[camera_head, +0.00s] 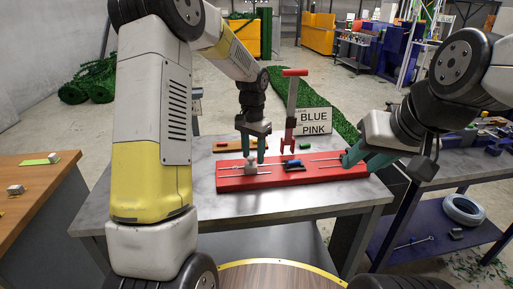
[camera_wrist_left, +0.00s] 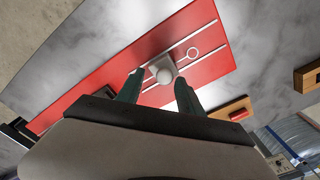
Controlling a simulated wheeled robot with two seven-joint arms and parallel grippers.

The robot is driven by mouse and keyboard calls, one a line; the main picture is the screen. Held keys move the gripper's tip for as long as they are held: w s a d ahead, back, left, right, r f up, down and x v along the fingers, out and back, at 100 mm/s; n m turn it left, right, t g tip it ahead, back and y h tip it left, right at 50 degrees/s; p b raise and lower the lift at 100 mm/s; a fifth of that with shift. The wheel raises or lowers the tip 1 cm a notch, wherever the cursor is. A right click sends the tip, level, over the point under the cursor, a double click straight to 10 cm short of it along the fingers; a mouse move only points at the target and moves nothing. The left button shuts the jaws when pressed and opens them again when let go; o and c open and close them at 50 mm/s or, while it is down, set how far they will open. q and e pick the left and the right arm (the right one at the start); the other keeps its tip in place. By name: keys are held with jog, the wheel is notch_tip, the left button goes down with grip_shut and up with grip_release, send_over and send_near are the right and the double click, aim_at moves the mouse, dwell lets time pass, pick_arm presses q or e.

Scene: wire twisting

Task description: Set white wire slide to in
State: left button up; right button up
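A red board (camera_head: 230,184) lies on the grey table, with metal rails along it. A pale slide with a round knob (camera_head: 251,168) sits on the rails at the board's left part; it also shows in the left wrist view (camera_wrist_left: 164,72). My left gripper (camera_head: 253,155) points down over this slide, its two green fingers apart, one on each side of the knob. In the left wrist view, gaps show between knob and fingers. My right gripper (camera_head: 358,162) is at the board's right end; its fingers hide what is there.
A blue piece (camera_head: 292,163) sits mid-board. Behind it stand a red-handled tool (camera_head: 293,100) and a sign reading BLUE, PINK (camera_head: 313,121). A wooden block with a red piece (camera_head: 225,146) lies behind the board. The table's front left is clear.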

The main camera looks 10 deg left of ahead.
aim_at(252, 157)
pick_arm(q)
jog(key=shift+a, duration=0.15)
jog(key=shift+r, duration=0.5)
notch_tip(252, 157, up, 7)
jog(key=shift+f, duration=0.15)
jog(key=s+a+r+n+t+h, duration=0.1)
jog(key=s+r+n+t, duration=0.1)
jog(key=s, duration=1.1)
jog(key=s+a+r+n+t+h, duration=0.1)
jog(key=s+a+r+n+t, duration=0.1)
jog(key=s+r, duration=0.5)
jog(key=s+n+t, duration=0.1)
jog(key=s+t, duration=0.1)
jog(key=s, duration=0.3)
jog(key=shift+s+r, duration=0.15)
jog(key=shift+s, duration=0.25)
dwell(1.4)
